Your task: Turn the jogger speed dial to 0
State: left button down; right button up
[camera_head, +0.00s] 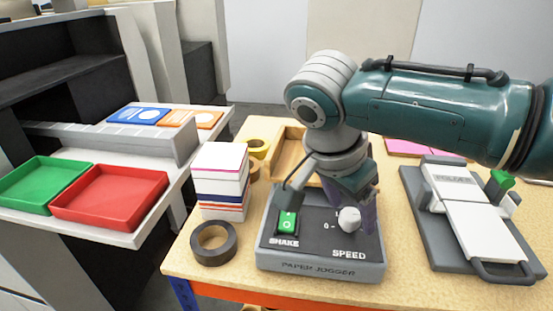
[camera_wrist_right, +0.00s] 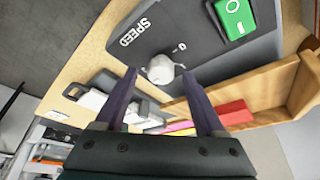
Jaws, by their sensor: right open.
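The paper jogger (camera_head: 320,268) is a dark grey box with a black top on the bench. Its white round speed dial (camera_head: 349,219) sits right of centre, above the word SPEED, with a "0 -" mark to its left. The dial also shows in the right wrist view (camera_wrist_right: 161,69); its exact setting is hard to read. A green SHAKE switch (camera_head: 287,222) is on the left of the panel. My right gripper (camera_wrist_right: 159,74) is open, with its two purple fingers on either side of the dial; contact cannot be told. My left gripper is out of view.
A paper stack (camera_head: 220,178) and a black tape roll (camera_head: 213,243) stand left of the jogger. A wooden tray (camera_head: 289,151) is behind it. A grey-and-white device (camera_head: 468,218) with a handle is on the right. Red (camera_head: 110,198) and green (camera_head: 45,184) trays lie far left.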

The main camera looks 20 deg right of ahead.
jog(key=shift+d+f, duration=0.1)
jog(key=shift+f, duration=0.2)
grip_shut()
dwell(0.5)
